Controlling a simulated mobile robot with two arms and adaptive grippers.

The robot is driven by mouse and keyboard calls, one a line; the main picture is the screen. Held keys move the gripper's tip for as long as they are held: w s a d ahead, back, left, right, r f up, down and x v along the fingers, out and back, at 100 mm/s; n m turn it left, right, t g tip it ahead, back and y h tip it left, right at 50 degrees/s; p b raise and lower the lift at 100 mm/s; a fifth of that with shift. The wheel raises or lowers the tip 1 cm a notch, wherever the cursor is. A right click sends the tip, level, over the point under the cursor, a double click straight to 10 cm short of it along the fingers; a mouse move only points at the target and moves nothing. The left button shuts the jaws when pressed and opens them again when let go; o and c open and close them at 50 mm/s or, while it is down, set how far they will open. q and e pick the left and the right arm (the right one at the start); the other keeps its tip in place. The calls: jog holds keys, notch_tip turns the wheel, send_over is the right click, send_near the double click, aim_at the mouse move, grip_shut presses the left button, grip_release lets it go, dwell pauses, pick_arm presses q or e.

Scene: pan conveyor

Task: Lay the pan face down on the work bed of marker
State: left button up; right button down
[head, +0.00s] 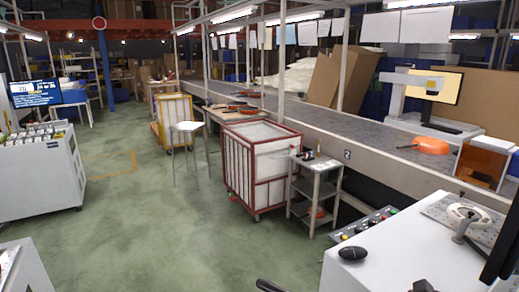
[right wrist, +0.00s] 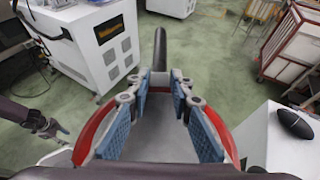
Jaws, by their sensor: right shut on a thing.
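My right gripper (right wrist: 158,88) is shut on a pan, seen in the right wrist view. The pan's dark handle (right wrist: 160,48) points away from the wrist. Red curved parts of the pan (right wrist: 216,128) show on both sides of the blue finger pads, with a grey surface between them. I cannot tell which face is up. A dark rod end, probably the handle, shows at the head view's bottom edge. The marker's work bed (head: 440,211), a grey perforated plate, is on the right in the head view. My left gripper (right wrist: 48,128) is small at the left of the wrist view; its opening is unclear.
A white cabinet (head: 372,275) carries a black mouse-like object (head: 352,253); a dark monitor (head: 505,245) stands at its right. A button panel (head: 365,224) is behind. An orange pan (head: 431,145) lies on the conveyor (head: 370,140). A red-framed cart (head: 262,165) stands by it. Green floor is open left.

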jog(key=shift+m+t, duration=0.3)
jog(key=s, duration=0.2)
jog(key=s+d, duration=0.1)
jog(key=s, duration=0.1)
jog(key=shift+s+d, duration=0.15)
jog(key=shift+d, duration=0.05)
jog(key=shift+s+d+f+h, duration=0.3)
jog(key=shift+s+d+h, duration=0.15)
jog(key=shift+s, duration=0.15)
jog(key=shift+w, duration=0.2)
